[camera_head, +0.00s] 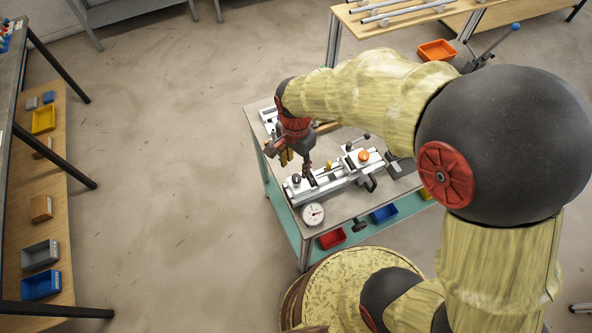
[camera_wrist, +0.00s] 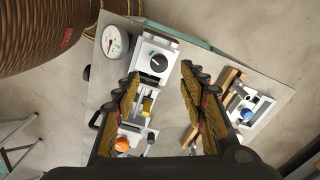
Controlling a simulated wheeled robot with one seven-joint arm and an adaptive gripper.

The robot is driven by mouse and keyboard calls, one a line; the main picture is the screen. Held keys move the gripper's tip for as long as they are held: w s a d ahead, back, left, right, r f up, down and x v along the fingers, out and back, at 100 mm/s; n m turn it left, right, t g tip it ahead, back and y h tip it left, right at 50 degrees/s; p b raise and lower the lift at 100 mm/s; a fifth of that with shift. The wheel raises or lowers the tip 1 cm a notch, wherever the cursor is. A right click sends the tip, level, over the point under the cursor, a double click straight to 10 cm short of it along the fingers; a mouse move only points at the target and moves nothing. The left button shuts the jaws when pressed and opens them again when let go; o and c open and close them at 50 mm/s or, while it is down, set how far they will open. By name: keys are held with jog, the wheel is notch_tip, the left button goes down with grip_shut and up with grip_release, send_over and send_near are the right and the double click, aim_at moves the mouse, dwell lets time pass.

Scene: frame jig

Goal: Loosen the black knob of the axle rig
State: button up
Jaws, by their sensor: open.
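The axle rig (camera_head: 330,180) is a long white and grey fixture on a grey-topped bench. Its black knob (camera_wrist: 158,62) is round with a white mark and sits on a white end block; it also shows small in the head view (camera_head: 296,180). My gripper (camera_wrist: 161,74) is open, with its two ribbed fingers apart and nothing between them. In the wrist view the knob shows between the fingertips, nearer the left one, and looks beyond them. In the head view my gripper (camera_head: 306,174) is over the rig near that end block. Contact with the knob cannot be made out.
A dial gauge (camera_wrist: 111,42) stands beside the end block. An orange knob (camera_head: 363,156) and black levers are farther along the rig. A second fixture with a blue part (camera_wrist: 248,114) lies on the bench. Red (camera_head: 332,238) and blue (camera_head: 384,213) bins sit on the lower shelf.

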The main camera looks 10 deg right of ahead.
aim_at(297, 177)
notch_tip(297, 177, down, 7)
jog(key=shift+d+r+b, duration=0.1)
jog(key=shift+r+b, duration=0.05)
jog(key=shift+b, duration=0.2)
jog(key=shift+c, duration=0.7)
grip_shut()
